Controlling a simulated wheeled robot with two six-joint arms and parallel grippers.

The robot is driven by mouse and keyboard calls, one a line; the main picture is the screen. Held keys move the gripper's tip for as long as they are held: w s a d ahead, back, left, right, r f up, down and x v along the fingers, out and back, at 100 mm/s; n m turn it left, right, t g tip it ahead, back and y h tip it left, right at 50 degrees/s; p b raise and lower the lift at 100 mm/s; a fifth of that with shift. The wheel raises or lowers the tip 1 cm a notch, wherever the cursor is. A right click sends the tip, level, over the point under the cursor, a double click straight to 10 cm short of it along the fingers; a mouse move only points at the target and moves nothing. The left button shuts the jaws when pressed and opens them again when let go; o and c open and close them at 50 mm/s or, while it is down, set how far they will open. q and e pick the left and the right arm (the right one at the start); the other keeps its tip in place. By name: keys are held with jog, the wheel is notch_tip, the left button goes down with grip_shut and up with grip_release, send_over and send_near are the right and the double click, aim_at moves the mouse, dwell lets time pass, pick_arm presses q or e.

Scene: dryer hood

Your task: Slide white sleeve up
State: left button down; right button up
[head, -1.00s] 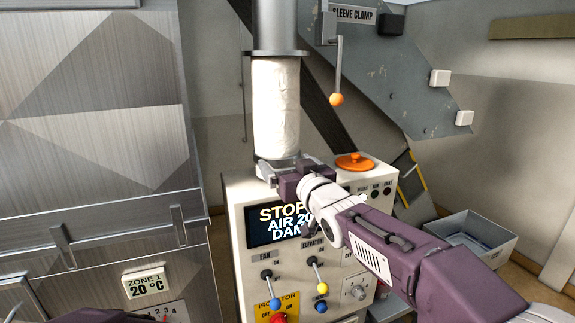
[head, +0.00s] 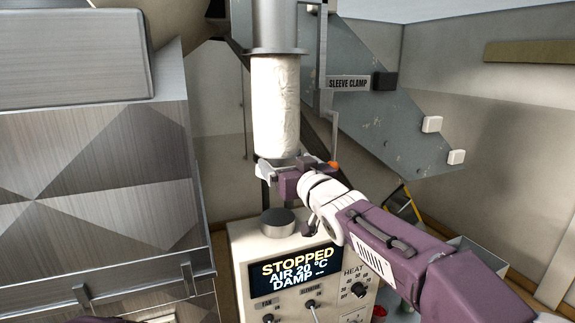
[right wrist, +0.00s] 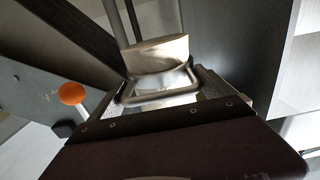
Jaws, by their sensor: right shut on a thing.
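The white sleeve (head: 275,105) hangs upright below the grey metal collar (head: 275,38) in the head view. Its lower end is well above the dark round stub (head: 277,222) on the control cabinet, with a gap between. My right gripper (head: 275,170) is shut at the sleeve's lower end. In the right wrist view, its jaws (right wrist: 165,92) are around a bent metal handle (right wrist: 160,85) below the pale sleeve end (right wrist: 157,50). The exact grip is partly hidden in the head view.
The sleeve clamp plate (head: 365,115) is behind at right. Its lever's orange knob (head: 334,165) shows close beside my right gripper and in the right wrist view (right wrist: 72,93). The cabinet's display (head: 295,268) reads STOPPED. A large metal machine (head: 100,200) is at left.

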jog(key=shift+r, duration=0.3)
jog(key=o, duration=1.8)
jog(key=shift+c, duration=0.2)
jog(key=shift+f, duration=0.15)
jog(key=b+v, duration=0.1)
jog(key=v, duration=0.8)
